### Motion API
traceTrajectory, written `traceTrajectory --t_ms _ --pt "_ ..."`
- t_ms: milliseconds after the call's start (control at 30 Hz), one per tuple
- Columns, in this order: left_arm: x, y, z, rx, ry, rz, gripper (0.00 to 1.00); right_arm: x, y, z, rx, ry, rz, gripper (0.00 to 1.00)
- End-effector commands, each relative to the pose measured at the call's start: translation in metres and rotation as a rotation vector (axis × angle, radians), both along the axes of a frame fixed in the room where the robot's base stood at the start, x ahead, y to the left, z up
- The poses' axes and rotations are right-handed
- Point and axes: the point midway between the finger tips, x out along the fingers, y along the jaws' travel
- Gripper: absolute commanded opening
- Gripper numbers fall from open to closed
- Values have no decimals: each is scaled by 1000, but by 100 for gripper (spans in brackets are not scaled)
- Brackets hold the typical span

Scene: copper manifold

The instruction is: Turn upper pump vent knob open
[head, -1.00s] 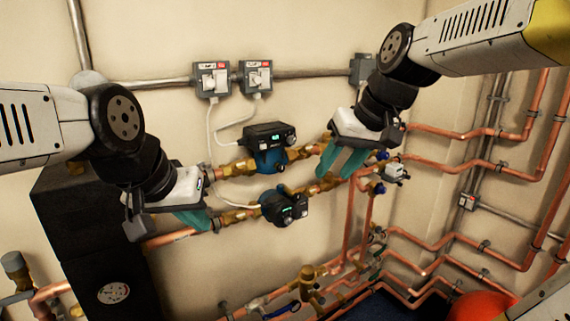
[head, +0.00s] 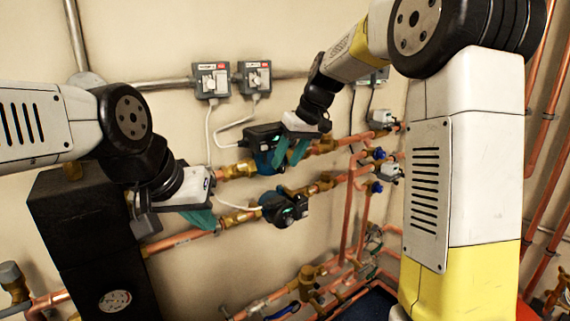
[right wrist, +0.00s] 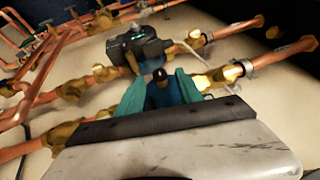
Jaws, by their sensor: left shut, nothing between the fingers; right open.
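The upper pump (head: 263,150) has a black head and a blue body and sits on the upper copper pipe. My right gripper (head: 291,152) is at its right side, with teal fingers open. In the right wrist view, a blue body with a small black knob (right wrist: 160,76) shows between the open fingers (right wrist: 160,92); I cannot tell whether they touch it. The knob itself is hidden in the head view. My left gripper (head: 205,220) is shut and empty, near the lower pipe, left of the lower pump (head: 285,207).
The lower pump also shows in the right wrist view (right wrist: 135,47). Two grey switch boxes (head: 211,80) (head: 254,77) hang above the pumps with cables running down. A black cabinet (head: 85,230) stands at left. Copper pipes and valves (head: 375,187) crowd the right.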

Motion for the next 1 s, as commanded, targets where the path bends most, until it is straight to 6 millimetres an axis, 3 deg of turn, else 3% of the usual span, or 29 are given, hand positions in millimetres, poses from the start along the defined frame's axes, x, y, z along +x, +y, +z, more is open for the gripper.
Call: traceTrajectory --t_ms 133,467,700,1000 --pt "0 0 0 0 0 0 0 3 5 -14 -1 2 -1 43" --pt "0 0 0 0 0 0 0 4 7 -17 0 -1 -1 43" --pt "0 0 0 0 0 0 0 4 7 -17 0 -1 -1 0" --pt "0 0 0 0 0 0 0 4 5 -17 13 10 -2 0"
